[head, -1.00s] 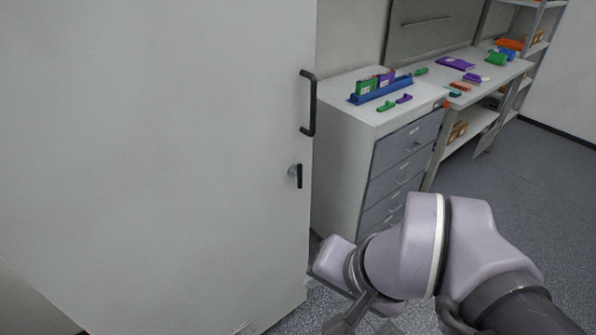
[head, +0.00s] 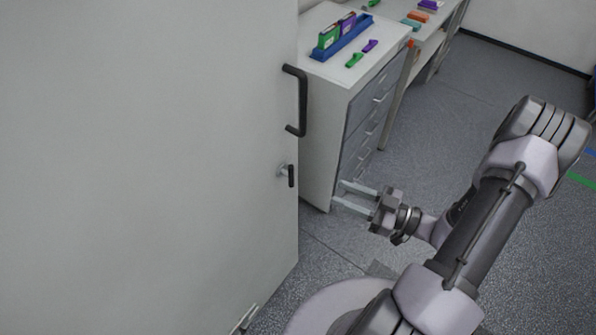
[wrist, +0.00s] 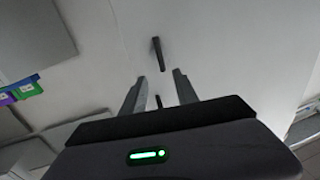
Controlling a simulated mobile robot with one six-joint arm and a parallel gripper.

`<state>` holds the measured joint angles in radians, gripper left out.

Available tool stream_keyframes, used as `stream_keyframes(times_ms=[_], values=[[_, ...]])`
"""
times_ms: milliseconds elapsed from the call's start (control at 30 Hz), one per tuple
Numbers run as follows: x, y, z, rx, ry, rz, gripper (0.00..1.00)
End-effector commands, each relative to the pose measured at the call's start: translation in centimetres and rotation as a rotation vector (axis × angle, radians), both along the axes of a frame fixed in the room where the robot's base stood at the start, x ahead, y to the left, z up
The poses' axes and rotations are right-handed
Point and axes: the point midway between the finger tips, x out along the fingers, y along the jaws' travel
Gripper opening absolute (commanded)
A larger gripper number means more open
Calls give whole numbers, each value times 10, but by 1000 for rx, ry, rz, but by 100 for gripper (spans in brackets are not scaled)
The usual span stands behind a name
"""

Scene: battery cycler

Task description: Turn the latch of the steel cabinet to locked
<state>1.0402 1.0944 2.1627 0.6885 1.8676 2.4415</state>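The steel cabinet (head: 150,170) fills the left of the head view, its door front flat. A black bar handle (head: 299,100) is on the door near its right edge. Below it is the latch (head: 291,176), a short black lever, upright, beside a round silver base. My gripper (head: 340,194) is open and empty, to the right of the latch and slightly lower in the picture, apart from it. In the wrist view the handle (wrist: 158,54) lies beyond my fingertips (wrist: 159,76), and the small dark latch (wrist: 158,101) shows between the two fingers, partly hidden by the gripper body.
A drawer unit (head: 328,130) stands right of the cabinet, close behind my gripper. On it are a blue rack (head: 342,40) with green and purple items, and loose green (head: 354,60) and purple (head: 370,46) pieces. A workbench (head: 432,45) is behind. The floor at right is open.

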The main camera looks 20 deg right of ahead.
Motion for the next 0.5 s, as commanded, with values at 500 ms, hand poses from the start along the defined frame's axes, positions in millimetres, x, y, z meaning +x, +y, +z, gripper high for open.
stream_keyframes(times_ms=[500], values=[[80,88,-1,-4,-2,5,36]])
